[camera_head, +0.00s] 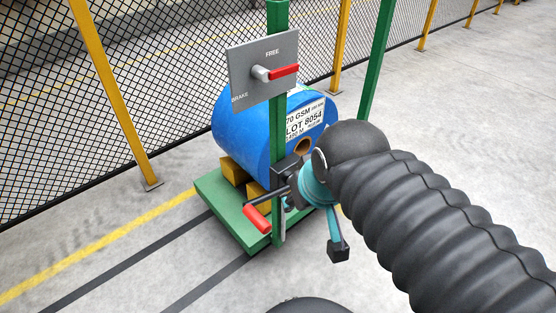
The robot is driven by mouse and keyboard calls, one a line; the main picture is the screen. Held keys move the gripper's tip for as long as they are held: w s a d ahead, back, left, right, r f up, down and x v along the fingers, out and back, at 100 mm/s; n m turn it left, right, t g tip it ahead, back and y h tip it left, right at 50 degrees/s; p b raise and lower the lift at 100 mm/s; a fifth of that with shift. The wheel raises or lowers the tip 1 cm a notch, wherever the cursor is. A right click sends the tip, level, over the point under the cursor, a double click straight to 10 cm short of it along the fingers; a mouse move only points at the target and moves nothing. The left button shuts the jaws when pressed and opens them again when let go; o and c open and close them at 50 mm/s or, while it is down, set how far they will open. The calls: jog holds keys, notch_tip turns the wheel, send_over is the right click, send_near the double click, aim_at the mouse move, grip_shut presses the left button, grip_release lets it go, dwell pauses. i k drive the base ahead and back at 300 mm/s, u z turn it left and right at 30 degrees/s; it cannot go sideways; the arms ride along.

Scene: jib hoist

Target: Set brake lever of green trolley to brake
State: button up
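The green trolley (213,199) stands on the floor at centre. A grey plate (240,75) on its green post is marked FREE at the top and BRAKE at the lower left. The brake lever (285,71) has a red handle and a grey hub, and points right, away from the BRAKE mark. My gripper (312,228) is below and right of the plate, beside the lower post, clear of the lever. Its fingers look spread, with one dark fingertip hanging at the right; the other is partly hidden near the post. I see nothing held.
A blue roll (238,128) labelled LOT 8054 rests on yellow blocks (232,171) on the trolley. A crank with a red handle (257,218) juts from the post near my gripper. Mesh fence (170,90) and yellow posts stand behind. The floor at left is open.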

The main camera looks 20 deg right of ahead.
aim_at(263, 75)
jog(key=u, duration=0.5)
jog(key=k, duration=1.25)
jog(key=z, duration=0.2)
jog(key=i, duration=0.65)
jog(key=z, duration=0.2)
jog(key=k, duration=0.7)
jog(key=z, duration=0.4)
jog(key=i, duration=0.5)
jog(key=z, duration=0.05)
